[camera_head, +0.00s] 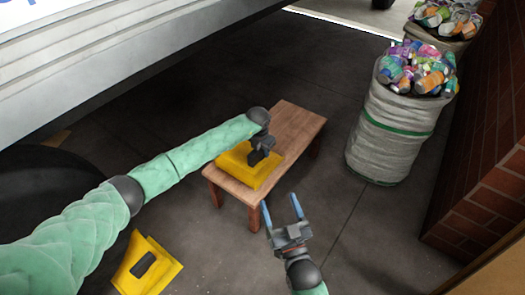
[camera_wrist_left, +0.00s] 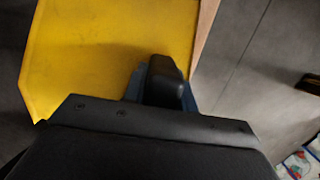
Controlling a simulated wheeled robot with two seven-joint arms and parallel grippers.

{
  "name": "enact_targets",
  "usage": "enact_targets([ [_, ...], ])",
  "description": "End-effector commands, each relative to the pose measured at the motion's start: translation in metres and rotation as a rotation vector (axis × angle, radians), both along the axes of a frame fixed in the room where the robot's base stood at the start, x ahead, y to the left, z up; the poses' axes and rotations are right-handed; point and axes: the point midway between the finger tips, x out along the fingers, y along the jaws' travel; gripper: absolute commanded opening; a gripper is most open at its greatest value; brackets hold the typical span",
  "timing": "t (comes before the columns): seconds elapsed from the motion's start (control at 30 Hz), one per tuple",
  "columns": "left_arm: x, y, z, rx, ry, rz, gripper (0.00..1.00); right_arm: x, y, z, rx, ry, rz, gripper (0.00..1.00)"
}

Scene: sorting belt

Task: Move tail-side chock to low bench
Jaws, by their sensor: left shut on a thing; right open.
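A yellow chock (camera_head: 240,170) is at the near end of the low wooden bench (camera_head: 298,122); whether it rests fully on the top I cannot tell. My left gripper (camera_head: 262,155) is over this chock and shut on it, on its dark handle. In the left wrist view the yellow chock (camera_wrist_left: 95,55) fills the upper left, with the black handle (camera_wrist_left: 163,82) between the fingers. A second yellow chock (camera_head: 150,268) with a dark handle is on the floor beside the tyre at the lower left. My right gripper (camera_head: 283,212) is open and empty in front of the bench.
A truck side (camera_head: 120,60) and a dark tyre (camera_head: 60,190) are at the left. A large sack of cans (camera_head: 395,125) stands right of the bench, with another sack (camera_head: 450,35) behind. A brick wall (camera_head: 495,180) is at the right. The floor behind the bench is clear.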

Motion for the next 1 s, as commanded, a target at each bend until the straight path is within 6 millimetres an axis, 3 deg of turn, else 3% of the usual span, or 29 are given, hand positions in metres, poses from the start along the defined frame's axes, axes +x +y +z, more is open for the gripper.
enact_targets([
  [0.37,0.001,0.0,0.0,0.0,-0.001,0.0,0.0,-0.001,0.0,0.002,0.003,-0.013,-0.001,0.71],
  [0.4,0.0,0.0,-0.001,0.0,0.0,0.0,0.35,-0.001,0.0,0.003,0.003,-0.016,-0.001,0.71],
  [0.5,0.0,0.0,-0.002,0.0,0.0,0.0,0.49,0.0,0.0,0.004,0.004,-0.017,-0.001,0.71],
  [0.9,0.0,0.0,0.0,0.0,0.0,0.0,0.49,0.0,0.001,0.003,0.002,-0.008,0.0,0.71],
  [1.0,0.0,0.001,0.011,0.002,-0.001,0.0,0.49,0.002,0.002,-0.005,-0.004,0.021,0.003,0.71],
])
